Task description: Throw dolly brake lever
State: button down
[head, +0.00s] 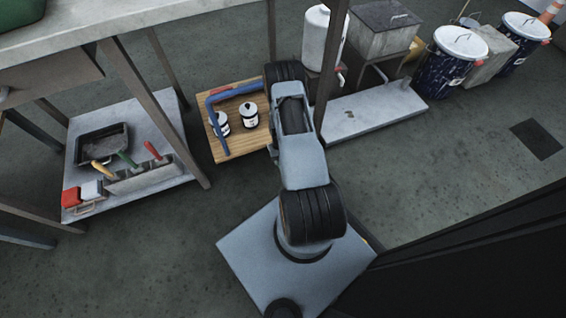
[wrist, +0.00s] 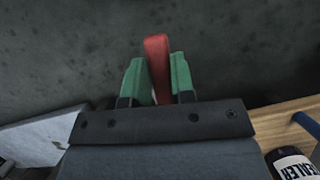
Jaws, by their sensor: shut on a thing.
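The dolly (head: 257,150) is a low wooden-slat platform with a blue tubular handle (head: 213,104), in the middle of the head view. A red lever (wrist: 158,65) shows in the wrist view, upright between the two green fingertips. My gripper (wrist: 157,82) is shut on this red lever, with a finger on each side of it. In the head view my arm reaches over the dolly's right side and hides the gripper and the lever. A strip of the wooden deck (wrist: 285,116) shows at the right of the wrist view.
Two white labelled cans (head: 249,115) stand on the dolly; one can (wrist: 291,164) shows in the wrist view. A shelf (head: 158,187) with a black tray and several coloured-handled tools is on the left. A grey metal post (head: 331,62) stands close to my arm. Drums (head: 456,59) are at the back right.

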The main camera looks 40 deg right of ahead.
jog(key=c, duration=1)
grip_release()
jog(key=shift+o, duration=0.2)
jog(key=shift+r, duration=0.1)
jog(key=p+v, duration=0.4)
jog(key=v, duration=0.7)
jog(key=shift+r, duration=0.4)
jog(key=shift+d, duration=0.1)
